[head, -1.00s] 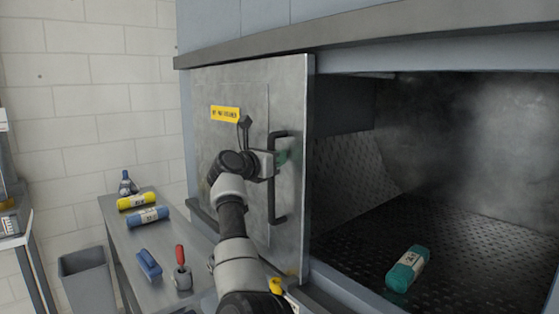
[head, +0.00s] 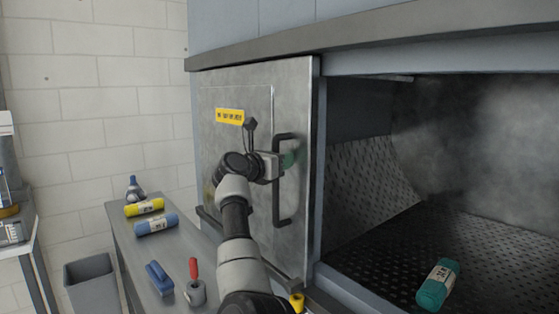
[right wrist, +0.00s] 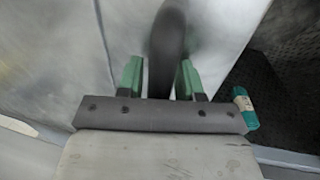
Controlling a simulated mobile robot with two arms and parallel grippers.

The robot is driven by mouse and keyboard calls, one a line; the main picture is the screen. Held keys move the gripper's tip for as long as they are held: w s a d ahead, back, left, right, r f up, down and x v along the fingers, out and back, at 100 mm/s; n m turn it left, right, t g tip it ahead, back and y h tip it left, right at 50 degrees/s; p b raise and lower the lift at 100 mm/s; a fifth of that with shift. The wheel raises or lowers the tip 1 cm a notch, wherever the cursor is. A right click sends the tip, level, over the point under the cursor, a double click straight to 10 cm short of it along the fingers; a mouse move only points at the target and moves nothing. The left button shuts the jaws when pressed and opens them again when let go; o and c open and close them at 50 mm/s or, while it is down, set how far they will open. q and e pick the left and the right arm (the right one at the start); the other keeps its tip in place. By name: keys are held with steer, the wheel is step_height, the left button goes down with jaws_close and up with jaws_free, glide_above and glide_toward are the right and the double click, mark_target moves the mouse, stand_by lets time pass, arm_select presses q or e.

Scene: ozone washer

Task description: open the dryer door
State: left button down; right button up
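The dryer door (head: 235,170) is a grey metal panel with a yellow label. It stands over the left part of the machine front, and the chamber is exposed to its right. Its dark vertical bar handle (head: 282,205) is near the door's right edge. My right gripper (head: 279,162) is at the handle's upper part. In the right wrist view, its green fingers (right wrist: 160,78) lie on both sides of the dark handle (right wrist: 168,45), closely around it. Any small gap to the handle is hard to judge. My left gripper is not in view.
A teal roll (head: 437,284) lies on the perforated chamber floor (head: 470,245). At left, a side table (head: 140,247) holds yellow and blue rolls, a blue brush and a red-handled tool. A grey bin (head: 92,283) stands beside it.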

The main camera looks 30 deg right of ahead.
steer(key=shift+o, duration=0.6)
steer(key=b+v, duration=0.3)
steer(key=v, duration=0.7)
steer(key=shift+a, duration=0.4)
steer(key=shift+s, duration=0.1)
